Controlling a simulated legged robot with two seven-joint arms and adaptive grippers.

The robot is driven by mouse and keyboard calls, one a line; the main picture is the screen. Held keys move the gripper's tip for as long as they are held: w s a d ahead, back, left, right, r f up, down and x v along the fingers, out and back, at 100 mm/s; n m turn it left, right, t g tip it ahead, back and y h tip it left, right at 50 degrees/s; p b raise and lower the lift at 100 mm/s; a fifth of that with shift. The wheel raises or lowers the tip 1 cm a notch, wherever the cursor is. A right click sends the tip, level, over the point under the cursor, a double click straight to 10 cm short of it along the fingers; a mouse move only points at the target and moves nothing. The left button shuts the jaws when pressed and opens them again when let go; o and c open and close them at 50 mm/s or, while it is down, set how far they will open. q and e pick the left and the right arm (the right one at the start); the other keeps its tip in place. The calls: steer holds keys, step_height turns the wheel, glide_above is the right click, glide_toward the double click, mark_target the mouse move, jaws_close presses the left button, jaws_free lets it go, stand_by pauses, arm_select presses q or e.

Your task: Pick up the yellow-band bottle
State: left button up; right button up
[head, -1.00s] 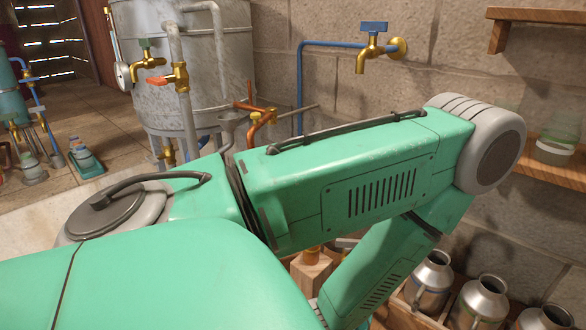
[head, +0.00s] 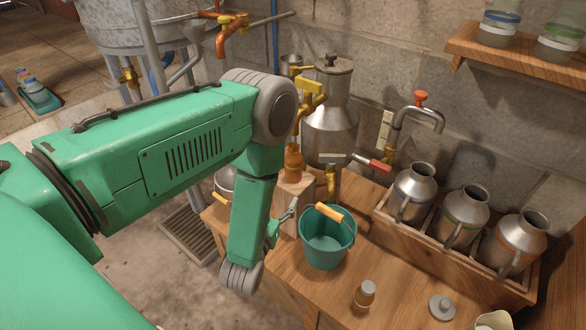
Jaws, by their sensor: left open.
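I cannot make out a yellow band on any bottle for certain. A small amber bottle (head: 365,294) with a pale cap stands upright on the wooden bench near the front; its band is too small to tell. Another amber bottle (head: 293,163) stands on a wooden block (head: 291,195) under a yellow valve. On the upper right shelf stand a glass jar with a blue band (head: 499,27) and one with a green band (head: 555,42). My left gripper (head: 288,212) is open, partly hidden behind my forearm, beside the block and left of the bucket. My right gripper is out of view.
A green bucket (head: 328,250) with an orange grip stands on the bench (head: 300,285). A crate (head: 450,254) of three metal cans stands at the right. A metal still pot (head: 334,120) stands behind. A round grey lid (head: 441,307) lies at the front.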

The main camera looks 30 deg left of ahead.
mark_target(291, 169)
arm_select(q)
steer(key=x, duration=0.3)
steer(key=b+x, duration=0.1)
steer(key=x, duration=0.1)
steer(key=b+x, duration=0.1)
steer(key=x, duration=0.2)
steer(key=shift+w+d+r, duration=0.1)
steer(key=shift+w+r, duration=0.25)
steer(key=shift+r, duration=0.05)
steer(key=b+x, duration=0.2)
steer(key=x, duration=0.3)
steer(key=shift+w+r, duration=0.1)
steer(key=shift+w, duration=0.1)
steer(key=c, duration=1.4)
jaws_close()
steer(key=shift+r, duration=0.2)
